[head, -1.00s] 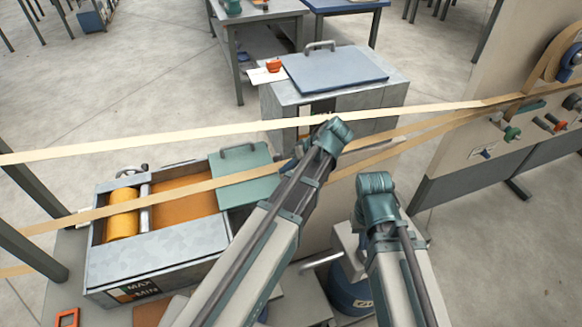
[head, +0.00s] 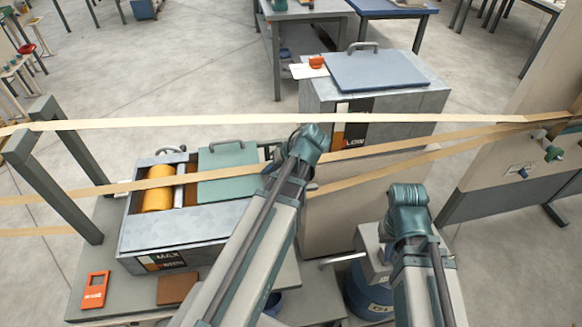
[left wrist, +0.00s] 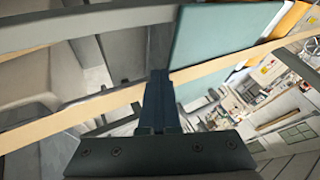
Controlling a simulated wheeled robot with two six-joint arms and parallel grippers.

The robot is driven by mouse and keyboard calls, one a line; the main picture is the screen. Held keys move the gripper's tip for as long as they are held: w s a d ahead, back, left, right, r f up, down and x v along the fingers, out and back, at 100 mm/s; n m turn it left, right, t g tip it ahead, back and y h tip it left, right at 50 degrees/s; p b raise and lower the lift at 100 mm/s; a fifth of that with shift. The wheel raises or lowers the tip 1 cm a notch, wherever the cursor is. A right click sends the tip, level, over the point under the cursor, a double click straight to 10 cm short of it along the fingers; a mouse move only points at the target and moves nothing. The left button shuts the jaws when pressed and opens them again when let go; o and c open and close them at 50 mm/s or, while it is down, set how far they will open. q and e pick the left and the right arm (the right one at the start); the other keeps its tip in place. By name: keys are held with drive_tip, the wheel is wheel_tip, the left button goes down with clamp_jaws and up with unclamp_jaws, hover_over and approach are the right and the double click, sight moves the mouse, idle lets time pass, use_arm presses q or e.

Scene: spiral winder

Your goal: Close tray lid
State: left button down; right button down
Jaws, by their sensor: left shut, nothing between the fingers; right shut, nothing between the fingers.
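The teal tray lid (head: 228,172) with its grey handle lies flat on the right part of the open grey tray box (head: 205,222). A yellow roller (head: 158,199) and a narrow strip of orange tray interior (head: 192,194) show left of the lid. My left gripper (head: 268,156) is shut and empty at the lid's right edge, partly hidden by my arm. In the left wrist view, its fingers (left wrist: 158,88) stand close to the edge of the teal lid (left wrist: 212,42); I cannot tell whether they touch. My right gripper is not visible, only its arm.
Pale paper bands (head: 240,122) stretch across above the tray and in front of the lid. A grey cabinet with a blue top (head: 372,72) stands behind right. An orange device (head: 95,290) lies on the bench front left.

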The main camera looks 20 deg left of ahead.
sight(254, 174)
use_arm(q)
drive_tip(key=shift+s+a, duration=0.95)
drive_tip(key=shift+a, duration=0.4)
use_arm(e)
drive_tip(key=shift+d, duration=0.1)
use_arm(q)
drive_tip(key=shift+s, duration=0.15)
